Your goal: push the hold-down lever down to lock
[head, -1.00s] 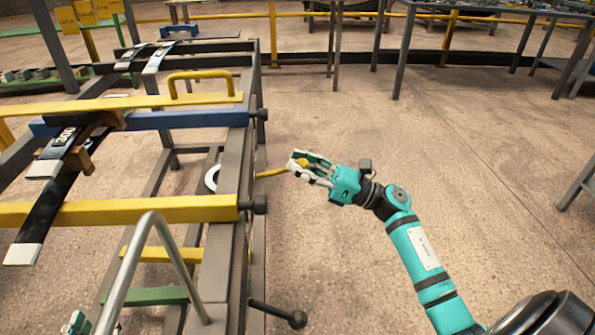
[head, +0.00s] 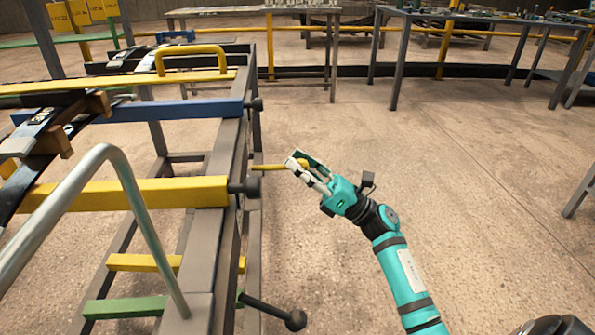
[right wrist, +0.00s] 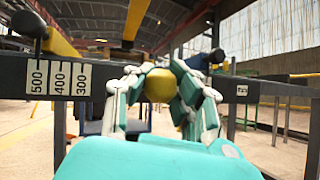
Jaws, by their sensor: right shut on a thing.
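The hold-down lever (head: 270,167) is a thin yellow bar that sticks out from the right side of the rack frame, close to level. Its end is a yellow ball knob. My right gripper (head: 303,164) is shut on this knob, right of the frame. In the right wrist view the yellow knob (right wrist: 160,85) sits between the teal and white fingers, which touch it from both sides. The lever's root is hidden behind the frame's side rail. My left gripper is not in view.
The grey rack frame (head: 222,180) carries yellow and blue bars with black end knobs. A black-knobbed lever (head: 272,312) sticks out low at the front. A bent metal tube (head: 130,185) stands in the left foreground. The floor right of the rack is clear; benches stand behind.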

